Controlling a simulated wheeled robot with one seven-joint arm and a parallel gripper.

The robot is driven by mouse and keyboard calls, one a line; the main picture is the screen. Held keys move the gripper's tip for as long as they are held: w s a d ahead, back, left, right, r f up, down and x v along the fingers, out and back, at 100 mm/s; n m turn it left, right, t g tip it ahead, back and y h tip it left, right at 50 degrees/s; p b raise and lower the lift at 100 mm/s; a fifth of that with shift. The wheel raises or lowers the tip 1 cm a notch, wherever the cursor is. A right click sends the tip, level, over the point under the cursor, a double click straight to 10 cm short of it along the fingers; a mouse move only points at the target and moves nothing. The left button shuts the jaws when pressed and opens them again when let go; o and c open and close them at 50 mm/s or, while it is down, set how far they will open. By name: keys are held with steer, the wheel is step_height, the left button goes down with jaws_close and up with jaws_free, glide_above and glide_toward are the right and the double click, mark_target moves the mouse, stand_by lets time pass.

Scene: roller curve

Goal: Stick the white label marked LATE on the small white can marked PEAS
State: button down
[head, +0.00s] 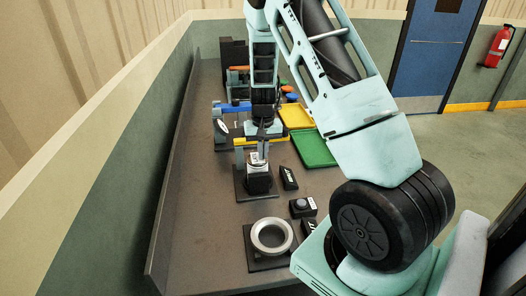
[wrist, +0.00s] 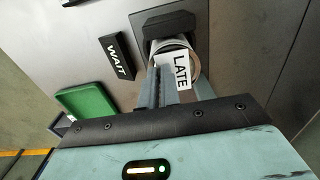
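The white label marked LATE (wrist: 181,71) is at the tips of my gripper (wrist: 168,84), whose fingers are close together and appear shut on it. In the wrist view the label lies over a round, pale can-like thing (wrist: 160,45); no PEAS marking is readable there, and I cannot tell whether the label touches it. In the head view my gripper (head: 261,150) points down above a dark stand (head: 241,188), with a small white patch at its tips. The label hides much of the can.
A black block marked WAIT (wrist: 117,56) stands beside the stand. Green (head: 316,150) and yellow (head: 296,115) trays lie farther back. Nearer are a small dark box with a round button (head: 303,206) and a metal ring (head: 271,236) on a dark base. The bench's left side is clear.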

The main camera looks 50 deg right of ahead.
steer(key=c, duration=1)
jaws_free()
step_height(320, 180, up, 9)
steer(key=p, duration=0.6)
steer(key=shift+p, duration=0.3)
stand_by(0.7)
